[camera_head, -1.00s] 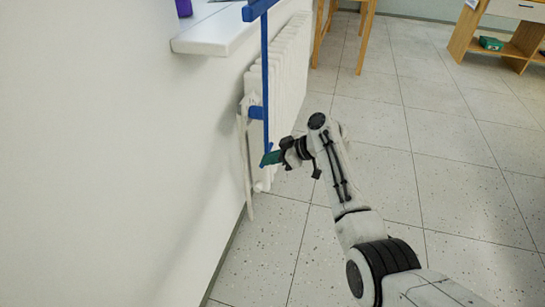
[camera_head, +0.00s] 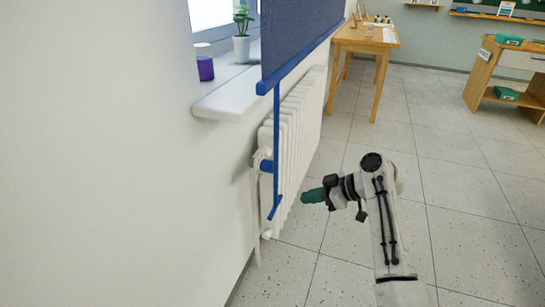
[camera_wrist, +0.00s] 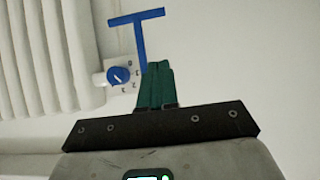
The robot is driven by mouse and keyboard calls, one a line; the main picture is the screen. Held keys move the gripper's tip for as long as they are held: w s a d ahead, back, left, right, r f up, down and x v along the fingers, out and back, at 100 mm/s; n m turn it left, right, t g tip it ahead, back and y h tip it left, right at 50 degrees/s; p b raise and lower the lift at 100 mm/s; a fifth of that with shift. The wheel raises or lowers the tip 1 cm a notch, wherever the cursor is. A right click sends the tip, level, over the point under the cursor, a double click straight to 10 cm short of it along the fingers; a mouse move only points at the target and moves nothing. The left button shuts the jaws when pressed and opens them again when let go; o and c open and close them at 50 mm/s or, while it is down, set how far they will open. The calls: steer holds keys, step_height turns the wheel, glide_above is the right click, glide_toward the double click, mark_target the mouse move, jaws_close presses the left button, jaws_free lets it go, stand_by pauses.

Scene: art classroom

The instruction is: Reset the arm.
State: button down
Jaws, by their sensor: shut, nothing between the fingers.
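My gripper (camera_head: 312,196) has green fingers, shut and empty, pointing left toward the wall in the head view. In the wrist view its fingers (camera_wrist: 156,86) are pressed together. A blue pull rod with a crossbar at its lower end (camera_head: 276,150) hangs from the blind, just left of the fingertips in the head view with a visible gap. The rod's T-shaped end (camera_wrist: 139,35) also shows beyond the fingers in the wrist view. My arm reaches up from the lower right over the floor.
A white radiator (camera_head: 302,125) stands along the wall under the windowsill (camera_head: 228,98). Its blue valve knob (camera_wrist: 119,76) is near the rod. A dark blue blind (camera_head: 298,38) hangs above. A wooden table (camera_head: 368,42) stands farther back.

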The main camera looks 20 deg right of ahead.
steer(key=s+f+m+g+h, duration=0.1)
steer(key=s+f+m+h, duration=0.1)
steer(key=s+f, duration=0.5)
steer(key=s+f+m+g+h, duration=0.2)
steer(key=s+f+m, duration=0.15)
steer(key=s, duration=0.85)
steer(key=s+f+m+g+h, duration=0.1)
steer(key=s+f+m+h, duration=0.1)
steer(key=s+f, duration=0.55)
steer(key=s+d+r+m+g+h, duration=0.1)
steer(key=s+r+m+h, duration=0.1)
steer(key=s, duration=0.7)
steer(key=s+d+r+m+g+h, duration=0.1)
steer(key=s+r+m, duration=0.1)
steer(key=s, duration=0.8)
step_height(320, 180, up, 21)
steer(key=p, duration=2)
steer(key=shift+w, duration=0.4)
steer(key=shift+a+f+n, duration=0.1)
steer(key=shift+f+n, duration=0.05)
steer(key=shift+n, duration=0.1)
